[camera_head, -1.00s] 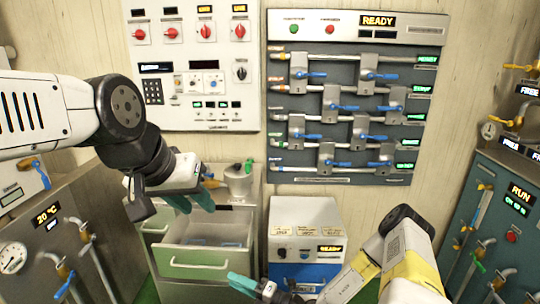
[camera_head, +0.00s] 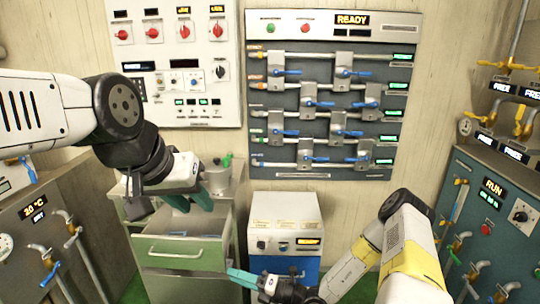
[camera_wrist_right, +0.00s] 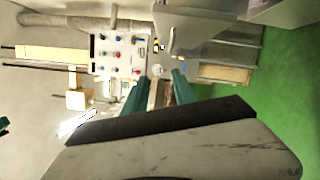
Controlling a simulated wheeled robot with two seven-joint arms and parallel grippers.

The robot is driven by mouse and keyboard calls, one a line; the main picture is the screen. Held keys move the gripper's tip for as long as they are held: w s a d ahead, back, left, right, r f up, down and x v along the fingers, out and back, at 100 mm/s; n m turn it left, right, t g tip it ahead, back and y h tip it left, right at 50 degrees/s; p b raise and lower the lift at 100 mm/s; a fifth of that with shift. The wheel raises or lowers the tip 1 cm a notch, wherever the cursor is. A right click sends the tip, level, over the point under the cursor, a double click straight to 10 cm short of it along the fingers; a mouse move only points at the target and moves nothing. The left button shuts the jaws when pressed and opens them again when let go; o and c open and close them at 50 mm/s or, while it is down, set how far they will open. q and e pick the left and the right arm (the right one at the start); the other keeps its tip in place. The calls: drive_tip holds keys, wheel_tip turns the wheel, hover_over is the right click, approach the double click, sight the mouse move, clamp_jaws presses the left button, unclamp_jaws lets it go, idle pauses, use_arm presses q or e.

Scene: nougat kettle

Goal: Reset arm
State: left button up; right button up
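My left arm comes in from the left in the head view. My left gripper (camera_head: 192,201) has teal fingers that point down and appear apart, with nothing seen between them. It shows in front of a metal pot and over the back of an open green drawer (camera_head: 185,253). My right arm, white and yellow, comes in from the lower right. My right gripper (camera_head: 240,279) points left, low in front of the drawer unit and a white-and-blue box (camera_head: 285,223). In the right wrist view its two teal fingers (camera_wrist_right: 158,92) are apart with nothing between them.
A grey valve panel (camera_head: 325,185) with blue handles and a white switch panel (camera_head: 178,108) hang on the back wall. A tank cabinet (camera_head: 28,232) stands at the left, and a teal cabinet (camera_head: 495,240) with pipes at the right. Green floor shows in the right wrist view.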

drive_tip(key=s+d+r+m+h, duration=0.5)
drive_tip(key=d+r+m, duration=0.3)
drive_tip(key=r+m, duration=0.3)
drive_tip(key=s+d+r+m+h, duration=0.4)
drive_tip(key=d+r+m, duration=0.4)
drive_tip(key=r+m, duration=0.4)
drive_tip(key=s+d+r+m+h, duration=0.5)
drive_tip(key=d+r+m, duration=0.3)
drive_tip(key=r+m, duration=0.4)
wheel_tip(320, 180, up, 3)
drive_tip(key=shift+s+f+h, duration=0.1)
drive_tip(key=shift+s+h, duration=0.25)
drive_tip(key=shift+h, duration=0.45)
